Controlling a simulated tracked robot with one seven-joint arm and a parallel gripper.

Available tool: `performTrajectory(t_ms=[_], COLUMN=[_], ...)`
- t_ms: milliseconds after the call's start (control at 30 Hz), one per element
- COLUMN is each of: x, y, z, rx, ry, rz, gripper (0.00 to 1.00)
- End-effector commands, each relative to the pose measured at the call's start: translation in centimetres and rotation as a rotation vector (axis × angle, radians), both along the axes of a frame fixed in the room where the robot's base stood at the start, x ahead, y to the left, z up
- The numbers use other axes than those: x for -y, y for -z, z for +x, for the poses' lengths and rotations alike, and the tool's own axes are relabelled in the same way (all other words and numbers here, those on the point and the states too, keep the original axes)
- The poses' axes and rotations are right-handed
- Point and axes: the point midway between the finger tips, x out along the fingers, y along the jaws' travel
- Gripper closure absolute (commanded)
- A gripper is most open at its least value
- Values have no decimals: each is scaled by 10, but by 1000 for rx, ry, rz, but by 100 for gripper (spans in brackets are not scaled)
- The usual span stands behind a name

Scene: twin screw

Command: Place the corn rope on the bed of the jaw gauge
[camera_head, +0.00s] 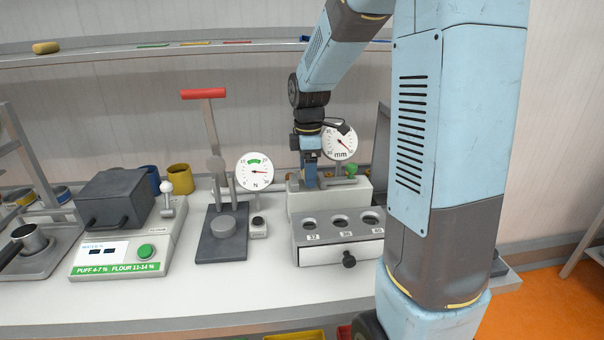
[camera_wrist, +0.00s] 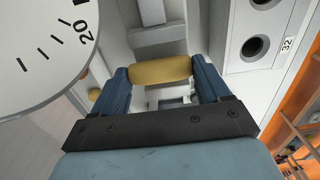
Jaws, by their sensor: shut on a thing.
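The corn rope (camera_wrist: 160,71) is a short yellow roll held crosswise between the two blue fingers of my gripper (camera_wrist: 164,77) in the wrist view. My gripper is shut on it. The jaw gauge (camera_head: 330,200) is a light grey block with a white "mm" dial (camera_head: 339,142) in the head view. The dial also shows large at the left of the wrist view (camera_wrist: 35,45). In the head view my gripper (camera_head: 310,182) is down at the gauge's top, in front of the dial. Its fingers hide the bed there, and I cannot tell whether the rope touches it.
A grey drawer unit (camera_head: 341,253) with several round holes stands just in front of the gauge. A press with a red handle (camera_head: 203,94) and an "N" dial (camera_head: 254,171) stand to the left. A moisture tester (camera_head: 118,262) is farther left. The front counter is clear.

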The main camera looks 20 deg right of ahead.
Motion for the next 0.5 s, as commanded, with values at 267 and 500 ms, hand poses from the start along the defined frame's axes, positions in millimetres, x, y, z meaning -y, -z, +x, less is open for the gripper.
performTrajectory(t_ms=[267,500], x=[0,0], y=[9,10], z=[0,0], rx=[-1,0], ry=[0,-1], rz=[0,0], gripper=[39,16])
